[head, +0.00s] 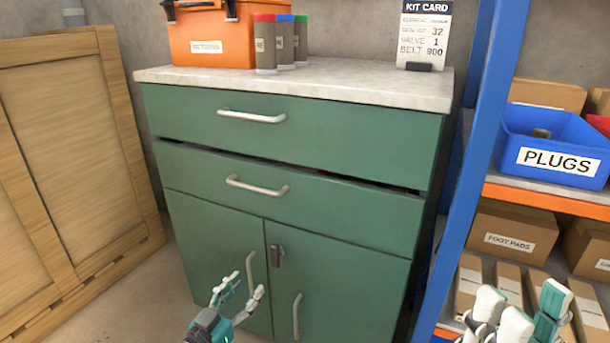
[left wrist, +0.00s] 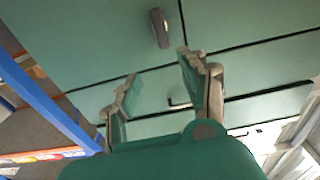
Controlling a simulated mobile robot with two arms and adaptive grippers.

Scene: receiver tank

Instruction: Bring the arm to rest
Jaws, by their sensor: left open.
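My left gripper (head: 244,284) is open and empty in front of the lower doors of the green cabinet (head: 300,125). Its two spread fingers also show in the left wrist view (left wrist: 158,78), with green cabinet panels beyond and nothing between them. It looks apart from the door handle (head: 249,272), though the exact gap is hard to judge. My right gripper (head: 522,300) is at the bottom right edge, in front of the shelf; its fingers are apart and its lower part is cut off.
An orange toolbox (head: 210,40), several canisters (head: 265,45) and a kit card (head: 424,30) stand on the cabinet top. The middle drawer (head: 330,200) sits slightly uneven with a dark gap above. A blue rack post (head: 470,150) and blue plugs bin (head: 520,125) stand right; wooden panels (head: 70,150) stand left.

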